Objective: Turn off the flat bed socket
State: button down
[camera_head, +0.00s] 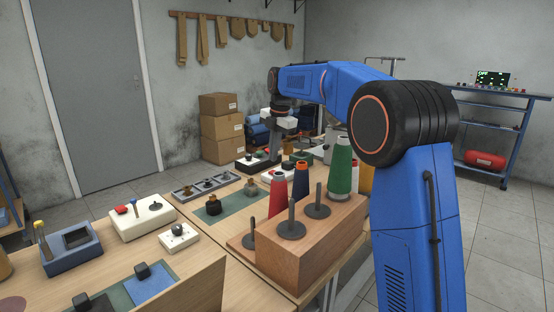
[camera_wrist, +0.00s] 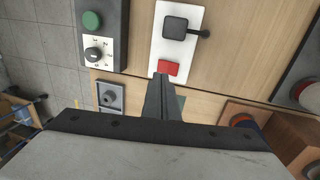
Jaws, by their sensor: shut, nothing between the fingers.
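In the wrist view, a white plate (camera_wrist: 159,50) carries a red rocker switch (camera_wrist: 168,69) and a dark square plug or block (camera_wrist: 175,27) with a short black lever to its right. It looks like the flat bed socket, but I cannot read a label. My gripper (camera_wrist: 163,80) is shut and empty. Its fingertips are at the plate's near end, just beside the red switch; I cannot tell whether they touch it. In the head view my gripper (camera_head: 273,152) points down at the far end of the benches, and the plate is not clear there.
A dark box (camera_wrist: 103,17) with a green button and a dial stands left of the plate. Thread spools (camera_head: 341,165) and a wooden block with pegs (camera_head: 330,240) stand on the near bench, beside my arm.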

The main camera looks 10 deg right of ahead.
notch_tip(320, 180, up, 10)
dwell(0.5)
jog(key=shift+f, duration=0.1)
